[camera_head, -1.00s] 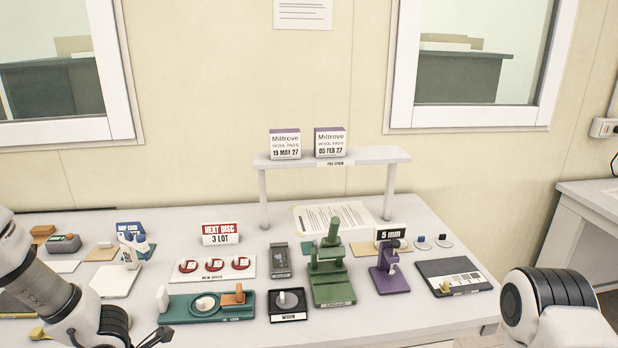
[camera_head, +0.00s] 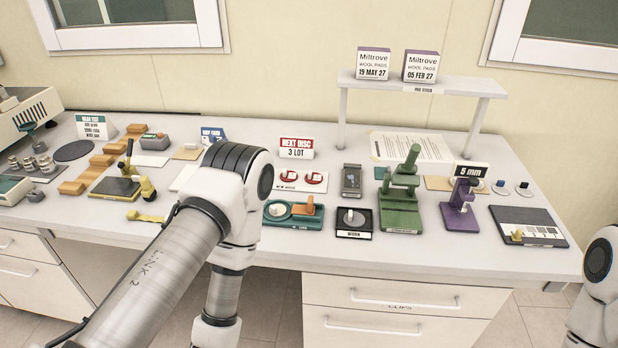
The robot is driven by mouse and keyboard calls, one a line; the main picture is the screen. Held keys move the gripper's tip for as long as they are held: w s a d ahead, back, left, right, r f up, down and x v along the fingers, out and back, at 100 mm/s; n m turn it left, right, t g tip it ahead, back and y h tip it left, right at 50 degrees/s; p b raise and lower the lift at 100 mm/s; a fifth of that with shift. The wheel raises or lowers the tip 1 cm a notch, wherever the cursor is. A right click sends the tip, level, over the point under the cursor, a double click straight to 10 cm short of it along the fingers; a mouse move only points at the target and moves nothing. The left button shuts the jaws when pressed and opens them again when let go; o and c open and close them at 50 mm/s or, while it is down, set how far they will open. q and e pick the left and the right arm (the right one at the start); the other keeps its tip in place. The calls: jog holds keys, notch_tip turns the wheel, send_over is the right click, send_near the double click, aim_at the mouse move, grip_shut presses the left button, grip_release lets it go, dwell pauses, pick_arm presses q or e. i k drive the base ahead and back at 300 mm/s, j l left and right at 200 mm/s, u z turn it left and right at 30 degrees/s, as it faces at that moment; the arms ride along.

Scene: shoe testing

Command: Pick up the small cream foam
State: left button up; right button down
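I cannot single out the small cream foam. A thin tan pad (camera_head: 186,153) lies at the back of the table, left of my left arm's elbow, but I cannot tell if it is foam. My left arm crosses in front of the table and hides part of the front middle, left of the green tray (camera_head: 312,222). A thin dark piece shows at the lower left edge; I cannot tell if it is part of my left gripper. At the right edge only a white joint of my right arm shows; its gripper is out of view.
The white table (camera_head: 270,253) holds a green press (camera_head: 401,195), a purple device (camera_head: 460,207), a dark board (camera_head: 528,227) and a black WORN tray (camera_head: 354,233). A raised shelf (camera_head: 422,87) holds two boxes.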

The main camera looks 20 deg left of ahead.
aim_at(277, 210)
jog(key=i+l+u, duration=0.15)
jog(key=l+u, duration=0.15)
jog(key=l, duration=0.7)
jog(key=l+u, duration=0.3)
jog(key=l, duration=0.75)
jog(key=i, duration=0.05)
